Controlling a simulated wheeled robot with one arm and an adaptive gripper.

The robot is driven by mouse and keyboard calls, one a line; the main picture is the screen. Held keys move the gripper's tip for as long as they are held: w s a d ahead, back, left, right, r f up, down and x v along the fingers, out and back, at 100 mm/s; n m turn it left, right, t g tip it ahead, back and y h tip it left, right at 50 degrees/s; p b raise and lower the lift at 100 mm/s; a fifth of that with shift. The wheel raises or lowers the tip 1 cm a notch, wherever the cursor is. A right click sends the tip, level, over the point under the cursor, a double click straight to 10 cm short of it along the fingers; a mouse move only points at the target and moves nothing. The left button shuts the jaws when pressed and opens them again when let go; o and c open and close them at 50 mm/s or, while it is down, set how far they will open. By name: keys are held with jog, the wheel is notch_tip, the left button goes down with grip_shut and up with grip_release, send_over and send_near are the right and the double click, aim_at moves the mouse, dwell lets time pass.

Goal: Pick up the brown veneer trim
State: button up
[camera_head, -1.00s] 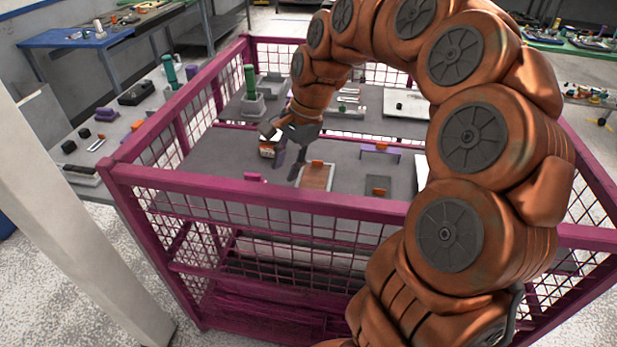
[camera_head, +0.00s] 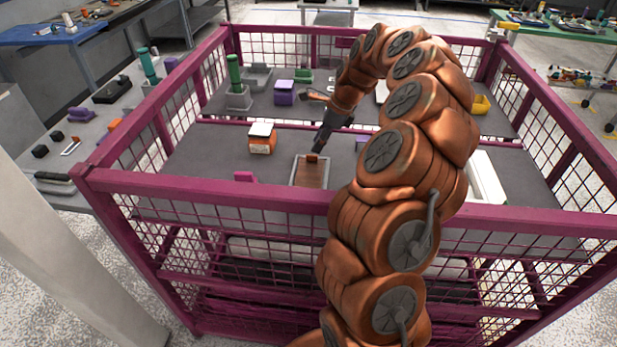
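The brown veneer trim (camera_head: 311,176) appears to be the flat brown panel with a pale border, lying on the grey deck inside the magenta cage. A small orange-brown block (camera_head: 312,157) stands at its far edge. My gripper (camera_head: 319,149) points down at that far edge, right by the block. Its dark fingers overlap in this view, so I cannot tell their opening or whether they touch the block. My arm hides the deck to the right of the panel.
An orange box with a white top (camera_head: 262,138) stands left of the panel. A white tray (camera_head: 487,178) lies at right. Bare deck lies at left.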

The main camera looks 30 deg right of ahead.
aim_at(309, 176)
jog(key=shift+d+p+x, duration=0.15)
jog(key=shift+p+x, duration=0.25)
jog(key=shift+x, duration=0.9)
jog(key=shift+d+p+x, duration=0.1)
jog(key=shift+p+x, duration=0.25)
jog(key=shift+x, duration=0.95)
grip_shut()
